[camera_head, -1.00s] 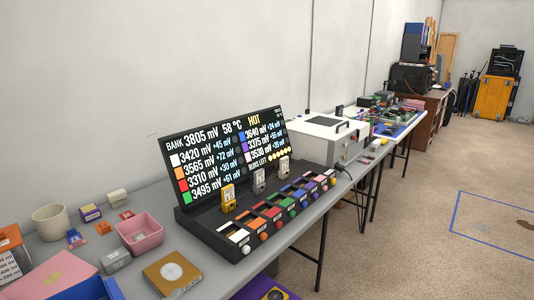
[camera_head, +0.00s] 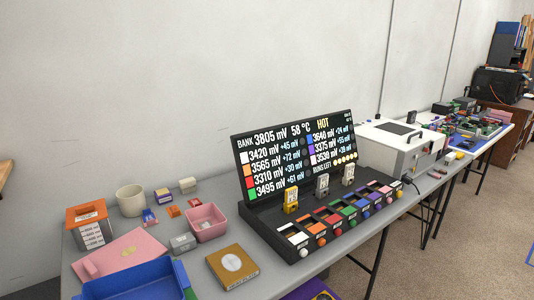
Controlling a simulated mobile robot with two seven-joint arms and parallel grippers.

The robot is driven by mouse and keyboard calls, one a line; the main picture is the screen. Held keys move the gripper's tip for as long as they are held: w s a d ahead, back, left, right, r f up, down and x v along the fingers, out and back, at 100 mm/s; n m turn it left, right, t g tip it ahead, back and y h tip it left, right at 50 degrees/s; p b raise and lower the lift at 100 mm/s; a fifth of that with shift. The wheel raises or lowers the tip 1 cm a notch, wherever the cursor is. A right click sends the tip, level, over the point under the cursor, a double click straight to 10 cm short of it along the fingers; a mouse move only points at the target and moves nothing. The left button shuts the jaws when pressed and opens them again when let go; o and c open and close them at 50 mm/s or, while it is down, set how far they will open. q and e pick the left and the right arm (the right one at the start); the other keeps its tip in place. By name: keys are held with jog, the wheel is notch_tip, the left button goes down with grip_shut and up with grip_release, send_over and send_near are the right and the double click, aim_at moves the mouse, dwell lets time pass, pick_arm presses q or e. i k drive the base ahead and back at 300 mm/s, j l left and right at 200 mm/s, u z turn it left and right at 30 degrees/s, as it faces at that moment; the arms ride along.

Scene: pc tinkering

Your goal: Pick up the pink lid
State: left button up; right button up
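A pink open box (camera_head: 206,222) with something pale inside stands to the right of the lid. Neither of my grippers shows in the head view.
A black display console (camera_head: 300,160) fills the table's middle.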

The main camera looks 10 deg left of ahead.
aim_at(137, 247)
jog(key=u, duration=1.5)
